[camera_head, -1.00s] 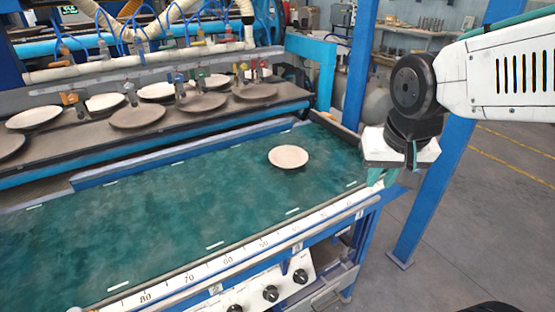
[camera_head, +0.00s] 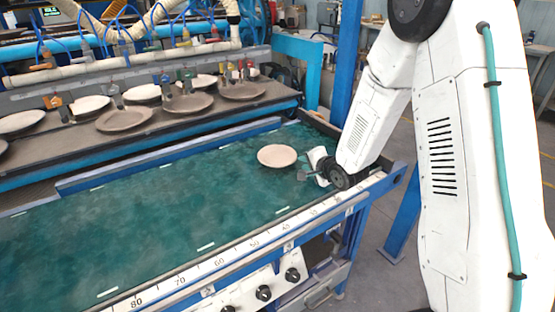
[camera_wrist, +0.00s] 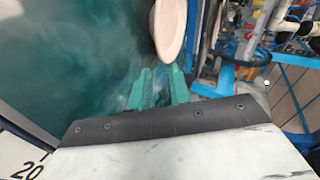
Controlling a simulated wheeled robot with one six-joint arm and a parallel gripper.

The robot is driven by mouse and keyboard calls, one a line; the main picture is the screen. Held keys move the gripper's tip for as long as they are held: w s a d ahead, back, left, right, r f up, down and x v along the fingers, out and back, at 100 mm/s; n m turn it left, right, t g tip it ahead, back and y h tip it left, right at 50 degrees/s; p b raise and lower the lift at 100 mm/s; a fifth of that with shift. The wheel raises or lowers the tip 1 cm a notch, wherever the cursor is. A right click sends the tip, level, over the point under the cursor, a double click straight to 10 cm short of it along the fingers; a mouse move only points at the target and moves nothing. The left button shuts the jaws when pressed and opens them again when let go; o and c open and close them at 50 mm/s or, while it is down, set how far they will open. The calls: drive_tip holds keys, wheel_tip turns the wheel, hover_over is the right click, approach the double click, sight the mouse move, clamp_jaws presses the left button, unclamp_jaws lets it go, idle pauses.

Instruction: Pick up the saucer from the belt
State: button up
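The saucer (camera_head: 277,156) is a round, pale pinkish-beige dish lying alone on the green belt (camera_head: 190,205), near the belt's right end. My gripper (camera_head: 304,174) is low over the belt, just right of the saucer, and appears apart from it. In the wrist view, the teal fingers (camera_wrist: 160,84) look slightly parted, with nothing seen between them. The saucer's rim (camera_wrist: 171,30) shows just beyond the fingertips, tilted in that view and cut off by the top edge.
Several other saucers stand on the dark rack (camera_head: 75,140) behind the belt, below hoses and clamps. A blue post (camera_head: 347,65) rises behind my arm. A white ruled rail (camera_head: 235,252) runs along the belt's front edge. The belt's left part is clear.

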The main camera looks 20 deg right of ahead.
sight(293, 162)
drive_tip(key=x, duration=0.7)
drive_tip(key=shift+a+f, duration=0.25)
drive_tip(key=shift+a, duration=0.15)
clamp_jaws()
